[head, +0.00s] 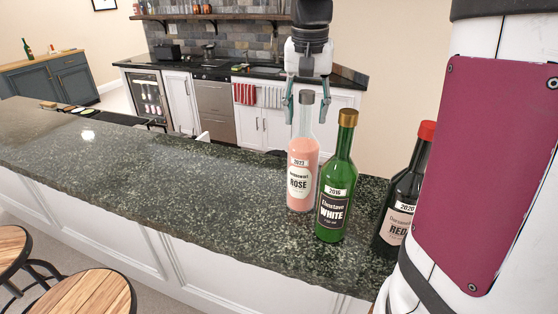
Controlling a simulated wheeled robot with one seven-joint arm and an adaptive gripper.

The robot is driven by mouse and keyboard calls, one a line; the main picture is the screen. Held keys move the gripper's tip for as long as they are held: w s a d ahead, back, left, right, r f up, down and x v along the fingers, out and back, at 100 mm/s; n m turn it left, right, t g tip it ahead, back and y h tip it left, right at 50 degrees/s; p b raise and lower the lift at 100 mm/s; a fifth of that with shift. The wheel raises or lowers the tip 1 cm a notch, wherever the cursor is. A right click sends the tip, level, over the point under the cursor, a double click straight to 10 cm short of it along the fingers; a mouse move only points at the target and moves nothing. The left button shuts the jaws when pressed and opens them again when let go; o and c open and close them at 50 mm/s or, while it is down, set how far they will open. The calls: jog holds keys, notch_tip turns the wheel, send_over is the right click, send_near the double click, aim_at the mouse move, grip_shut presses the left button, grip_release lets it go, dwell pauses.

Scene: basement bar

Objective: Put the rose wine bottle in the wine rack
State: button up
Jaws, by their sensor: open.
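The rose wine bottle (302,160) stands upright on the dark green stone bar counter (130,155). It is pink with a grey cap and a white label reading "ROSE". My gripper (304,100) points down over it, with its two teal fingers apart, one on each side of the bottle's neck and cap in the picture. I cannot tell from this view whether a finger touches the neck.
A green white-wine bottle (337,190) with a gold cap stands close right of the rose bottle. A dark red-wine bottle (402,205) with a red cap stands farther right, partly hidden by my arm. The counter's left stretch is mostly clear. Wooden stools (85,295) stand in front.

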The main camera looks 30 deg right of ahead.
grip_shut()
jog(key=shift+r, duration=0.15)
